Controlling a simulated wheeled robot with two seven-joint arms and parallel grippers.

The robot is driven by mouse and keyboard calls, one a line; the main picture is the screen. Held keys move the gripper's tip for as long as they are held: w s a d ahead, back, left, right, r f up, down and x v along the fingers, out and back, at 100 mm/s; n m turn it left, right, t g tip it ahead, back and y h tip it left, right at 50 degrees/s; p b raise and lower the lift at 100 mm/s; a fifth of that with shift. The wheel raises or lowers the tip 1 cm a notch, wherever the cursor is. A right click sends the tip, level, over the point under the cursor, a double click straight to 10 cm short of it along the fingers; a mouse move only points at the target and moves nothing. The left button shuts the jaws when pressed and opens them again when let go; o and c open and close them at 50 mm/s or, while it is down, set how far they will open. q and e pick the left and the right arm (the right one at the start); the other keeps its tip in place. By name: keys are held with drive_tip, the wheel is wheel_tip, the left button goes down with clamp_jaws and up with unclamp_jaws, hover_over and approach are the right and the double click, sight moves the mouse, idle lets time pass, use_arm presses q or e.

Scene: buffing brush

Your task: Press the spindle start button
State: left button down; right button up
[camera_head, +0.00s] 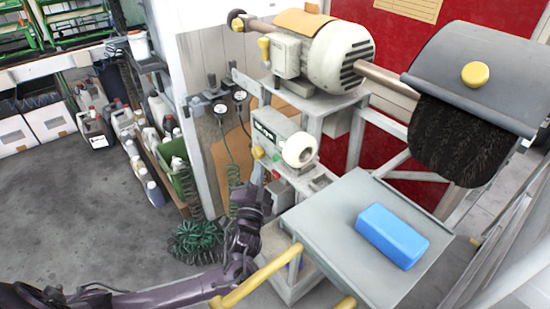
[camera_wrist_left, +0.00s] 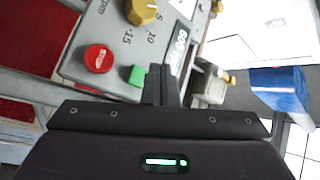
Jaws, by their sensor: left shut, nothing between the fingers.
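The control box (camera_head: 275,128) of the buffing machine stands below the motor. In the left wrist view its panel (camera_wrist_left: 112,28) carries a yellow dial (camera_wrist_left: 143,10), a round red button (camera_wrist_left: 98,58) and a green button (camera_wrist_left: 137,75). The green button also shows small in the head view (camera_head: 276,157). My left gripper (camera_head: 262,172) reaches up to the box's lower front. Its fingers (camera_wrist_left: 160,82) are shut and empty, just right of the green button in the wrist view and partly over its edge. I cannot tell whether they touch it. My right gripper is out of view.
The motor (camera_head: 335,55) and dark brush (camera_head: 455,140) under its grey hood (camera_head: 475,80) are above. A blue block (camera_head: 390,235) lies on the grey shelf (camera_head: 345,215). A yellow rail (camera_head: 255,277) is near my left arm. A green coiled hose (camera_head: 195,240) lies behind the arm.

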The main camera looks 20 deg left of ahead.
use_arm(q)
drive_tip(key=s, duration=0.1)
drive_tip(key=s+a+p, duration=0.1)
drive_tip(key=shift+s+a, duration=0.25)
drive_tip(key=shift+s, duration=0.05)
drive_tip(key=shift+f, duration=0.1)
drive_tip(key=s+a+f+n+g, duration=0.1)
drive_tip(key=s+f+g, duration=0.25)
drive_tip(key=f, duration=0.75)
drive_tip(key=s+a+f+g+h, duration=0.1)
drive_tip(key=s+f+g, duration=0.25)
drive_tip(key=f, duration=0.75)
drive_tip(key=s+a+f+n+g, duration=0.15)
drive_tip(key=s+f, duration=0.25)
drive_tip(key=f, duration=0.7)
drive_tip(key=s+d+f+n+g+h, duration=0.2)
drive_tip(key=s+f+g, duration=0.4)
drive_tip(key=s+f, duration=0.7)
drive_tip(key=s+d+f+n+g+h, duration=0.1)
drive_tip(key=s+d+f+g, duration=0.1)
drive_tip(key=s, duration=0.8)
drive_tip(key=s+d+f+n+g+h, duration=0.1)
drive_tip(key=s+d+f, duration=0.3)
drive_tip(key=s, duration=0.7)
drive_tip(key=shift+s+d+f+g, duration=0.25)
drive_tip(key=shift+d+g, duration=0.2)
drive_tip(key=shift+g, duration=0.3)
drive_tip(key=shift+r, duration=0.1)
